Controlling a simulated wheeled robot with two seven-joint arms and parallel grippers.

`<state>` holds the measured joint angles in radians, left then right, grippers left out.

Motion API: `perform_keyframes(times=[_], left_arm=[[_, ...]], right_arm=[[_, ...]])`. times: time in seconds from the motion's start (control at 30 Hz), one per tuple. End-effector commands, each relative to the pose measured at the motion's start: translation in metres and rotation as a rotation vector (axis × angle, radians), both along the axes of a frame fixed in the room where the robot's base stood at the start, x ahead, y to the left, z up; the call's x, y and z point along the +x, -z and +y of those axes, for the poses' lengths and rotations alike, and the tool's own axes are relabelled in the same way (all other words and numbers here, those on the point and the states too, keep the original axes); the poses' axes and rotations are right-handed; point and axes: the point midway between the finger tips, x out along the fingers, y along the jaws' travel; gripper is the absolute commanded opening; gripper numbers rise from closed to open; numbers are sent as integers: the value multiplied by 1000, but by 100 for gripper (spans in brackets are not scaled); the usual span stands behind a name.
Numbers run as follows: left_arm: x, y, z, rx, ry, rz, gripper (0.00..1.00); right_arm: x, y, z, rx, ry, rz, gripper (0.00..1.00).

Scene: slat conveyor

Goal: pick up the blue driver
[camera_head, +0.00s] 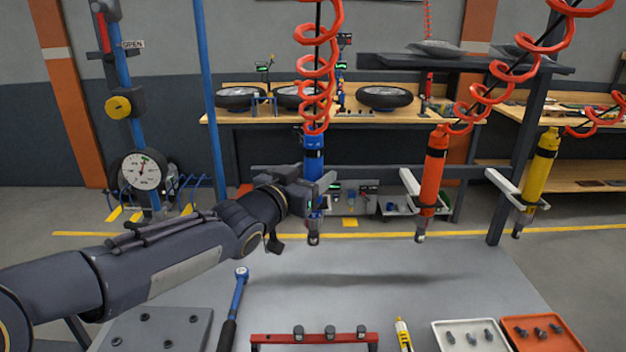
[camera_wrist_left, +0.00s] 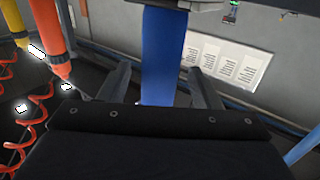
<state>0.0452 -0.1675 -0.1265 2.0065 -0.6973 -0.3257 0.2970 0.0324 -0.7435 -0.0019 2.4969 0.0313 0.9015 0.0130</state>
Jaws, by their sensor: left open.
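The blue driver (camera_head: 314,150) hangs upright from a red coiled hose above the grey table, left of the other drivers. In the left wrist view the blue driver (camera_wrist_left: 163,60) stands between the two spread fingers. My left gripper (camera_head: 322,186) is open at the driver's lower half, with a finger showing on its right side. In the left wrist view my left gripper (camera_wrist_left: 158,90) shows gaps between the fingers and the driver. Part of the driver's lower half is hidden behind the gripper in the head view. My right gripper is not in view.
An orange driver (camera_head: 433,175) and a yellow driver (camera_head: 540,170) hang to the right in white holders. On the grey table (camera_head: 390,275) lie a blue-headed wrench (camera_head: 238,292), a red rack (camera_head: 312,338), a white tray (camera_head: 442,340) and an orange tray (camera_head: 568,344). The table's middle is clear.

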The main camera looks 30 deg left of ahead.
Motion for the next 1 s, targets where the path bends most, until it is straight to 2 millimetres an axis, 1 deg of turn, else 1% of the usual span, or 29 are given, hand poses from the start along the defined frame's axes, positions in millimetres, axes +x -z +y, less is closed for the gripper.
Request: perform_keyframes(times=[0.03,0.1,0.2,0.47,0.57,0.9,1.0], left_arm=[[9,0,-1,0,1,6,58],[19,0,-1,0,1,4,58],[28,0,-1,0,1,2,58],[31,0,-1,0,1,2,58],[31,0,-1,0,0,2,46],[31,0,-1,0,0,2,1],[31,-2,-1,0,1,-3,0]], right_arm=[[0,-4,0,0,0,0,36],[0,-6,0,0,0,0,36],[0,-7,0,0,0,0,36],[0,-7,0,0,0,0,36],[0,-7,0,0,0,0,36],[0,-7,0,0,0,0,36],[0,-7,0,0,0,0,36]])
